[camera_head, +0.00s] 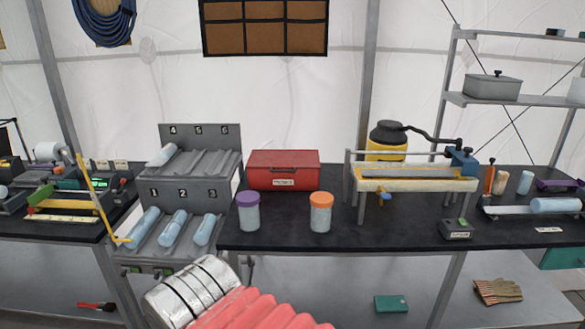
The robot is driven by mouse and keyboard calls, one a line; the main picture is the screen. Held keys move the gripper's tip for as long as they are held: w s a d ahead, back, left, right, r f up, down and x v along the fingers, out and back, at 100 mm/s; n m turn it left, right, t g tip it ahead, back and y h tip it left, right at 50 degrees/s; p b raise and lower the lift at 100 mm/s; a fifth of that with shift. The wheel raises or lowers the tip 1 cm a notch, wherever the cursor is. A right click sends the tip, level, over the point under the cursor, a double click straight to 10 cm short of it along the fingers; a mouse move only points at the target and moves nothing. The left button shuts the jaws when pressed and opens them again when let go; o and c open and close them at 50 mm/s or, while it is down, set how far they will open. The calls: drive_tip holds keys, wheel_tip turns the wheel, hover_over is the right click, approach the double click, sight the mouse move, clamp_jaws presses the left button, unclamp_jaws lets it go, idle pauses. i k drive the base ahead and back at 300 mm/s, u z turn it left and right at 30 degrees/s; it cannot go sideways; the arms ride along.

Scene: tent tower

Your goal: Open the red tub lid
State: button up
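The red tub (284,180) stands on the black bench, right of the numbered rack. Its red lid (284,158) lies flat on top and looks closed. A pale label and a small dark latch or handle show on its front. No gripper fingers show in this view. A silver banded part and a red ribbed part at the bottom, likely my arm, show in front of the bench, below the tub.
A purple-lidded jar (248,212) and an orange-lidded jar (320,213) stand in front of the tub. The grey numbered rack (188,186) holding light blue cylinders is at its left. A pale wooden-topped stand (415,184) is at its right. Bare black bench (283,240) lies between the jars.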

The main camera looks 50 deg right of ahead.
sight(294, 159)
drive_tip(key=z, duration=0.4)
drive_tip(key=i, duration=0.95)
drive_tip(key=z, duration=0.4)
